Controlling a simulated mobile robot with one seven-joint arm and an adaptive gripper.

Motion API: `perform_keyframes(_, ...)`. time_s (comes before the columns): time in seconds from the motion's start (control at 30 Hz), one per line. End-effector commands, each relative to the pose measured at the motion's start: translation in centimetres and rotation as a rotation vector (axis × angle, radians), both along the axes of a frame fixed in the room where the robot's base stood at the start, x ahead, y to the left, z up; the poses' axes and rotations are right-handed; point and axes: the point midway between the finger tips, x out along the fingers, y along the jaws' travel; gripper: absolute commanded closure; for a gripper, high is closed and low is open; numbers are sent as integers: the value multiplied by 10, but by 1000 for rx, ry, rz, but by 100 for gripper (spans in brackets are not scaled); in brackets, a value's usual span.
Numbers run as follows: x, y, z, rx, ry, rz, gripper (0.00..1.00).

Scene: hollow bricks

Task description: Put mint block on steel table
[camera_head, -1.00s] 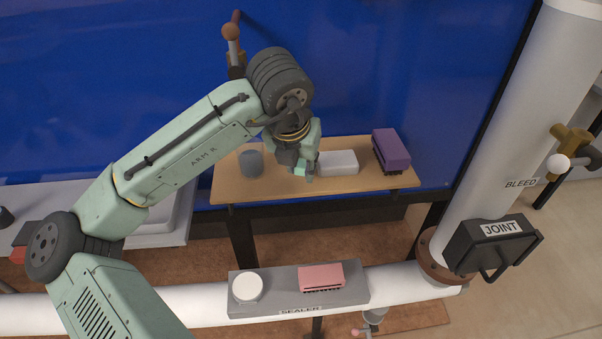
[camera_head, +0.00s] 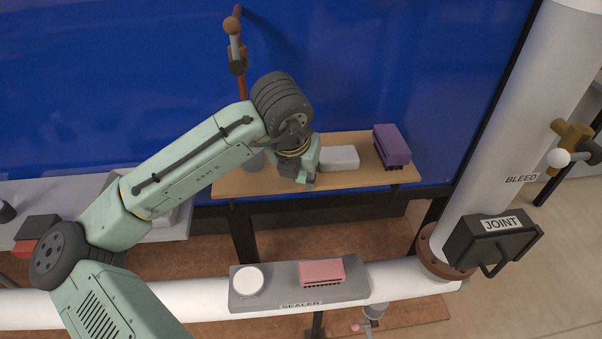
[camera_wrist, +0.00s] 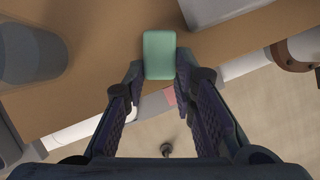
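The mint block (camera_wrist: 159,55) is a small rounded green block in the wrist view, between the fingertips of my gripper (camera_wrist: 160,72). Both fingertips appear to touch its sides, near the front edge of the wooden shelf (camera_wrist: 90,90). In the head view my gripper (camera_head: 308,181) points down at that shelf, and the mint block is hidden behind it. A grey table with a sink basin, likely the steel table (camera_head: 95,187), stands at the far left, partly covered by my arm.
On the wooden shelf (camera_head: 235,186) are a white block (camera_head: 339,158), a purple hollow brick (camera_head: 392,146) and a grey cylinder (camera_head: 254,161), partly hidden. A grey sealer tray (camera_head: 285,297) with a pink brick (camera_head: 322,272) sits on the front pipe. A large white pipe (camera_head: 510,110) rises at right.

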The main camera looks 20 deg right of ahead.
Motion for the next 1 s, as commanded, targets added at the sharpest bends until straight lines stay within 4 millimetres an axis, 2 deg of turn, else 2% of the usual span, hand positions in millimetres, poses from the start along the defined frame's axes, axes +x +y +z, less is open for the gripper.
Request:
perform_keyframes(0.03, -3, 1, -9, 16, 18, -2, 73)
perform_keyframes(0.3, -3, 2, -10, 18, 21, -2, 56)
perform_keyframes(0.6, -4, 2, -7, 18, 20, -4, 56)
perform_keyframes(0.8, -6, 4, 14, 14, 14, -2, 56)
perform_keyframes(1.0, -19, 14, 57, 12, 10, -4, 56)
